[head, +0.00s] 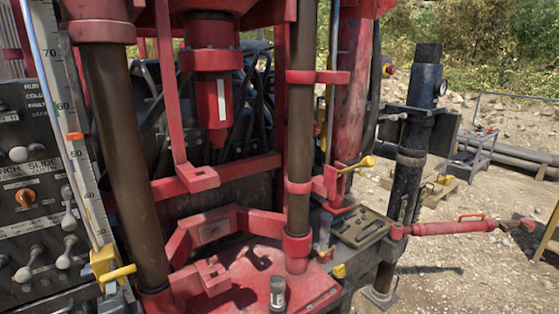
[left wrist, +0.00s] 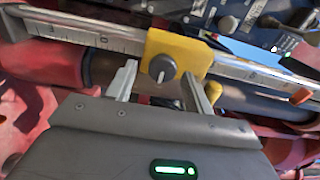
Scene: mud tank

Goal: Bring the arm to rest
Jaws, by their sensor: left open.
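My left gripper (left wrist: 160,70) is open in the left wrist view. Its two grey fingers stand apart on either side of a dark round knob (left wrist: 163,67) on a yellow block (left wrist: 190,50). I cannot tell whether the fingers touch the block. The block sits on a metal scale rail (left wrist: 85,36). In the head view the yellow block (head: 102,262) is low on the upright scale (head: 62,110) at the left, with a yellow lever beside it. My right gripper is not in view.
A control panel (head: 25,180) with levers and an orange knob is at far left. Red rig columns and a dark pipe (head: 120,150) stand close to the block. A tool tray (head: 357,228) and a red-handled bar (head: 455,227) are to the right. Open gravel lies beyond.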

